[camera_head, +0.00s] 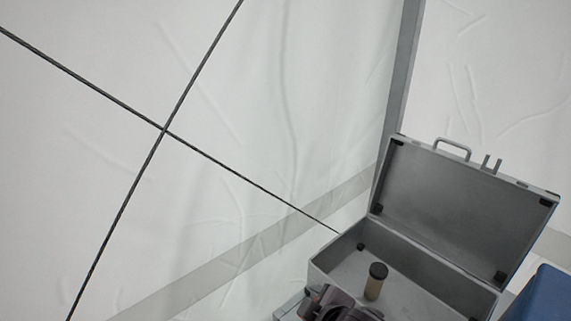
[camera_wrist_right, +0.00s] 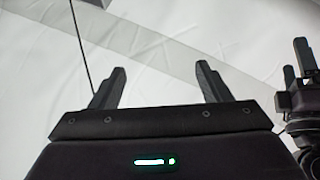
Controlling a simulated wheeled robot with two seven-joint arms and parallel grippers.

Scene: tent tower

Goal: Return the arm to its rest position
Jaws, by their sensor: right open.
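My right gripper (camera_wrist_right: 158,88) is open in the right wrist view, with its two dark fingers wide apart and nothing between them. Behind it is only pale tent fabric. A dark mechanism (camera_wrist_right: 300,75) at the right edge of that view looks like my other gripper, cut off by the frame. I cannot tell whether it is open or shut. In the head view a dark part of mine shows at the bottom edge, in front of the case, and is mostly cut off.
An open grey metal case (camera_head: 416,262) stands at lower right with its lid (camera_head: 460,205) raised. A tan cylinder with a black cap (camera_head: 376,281) stands inside. A blue object (camera_head: 545,298) is at the right edge. White tent walls (camera_head: 270,90) with crossing dark cords (camera_head: 165,130) lie behind.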

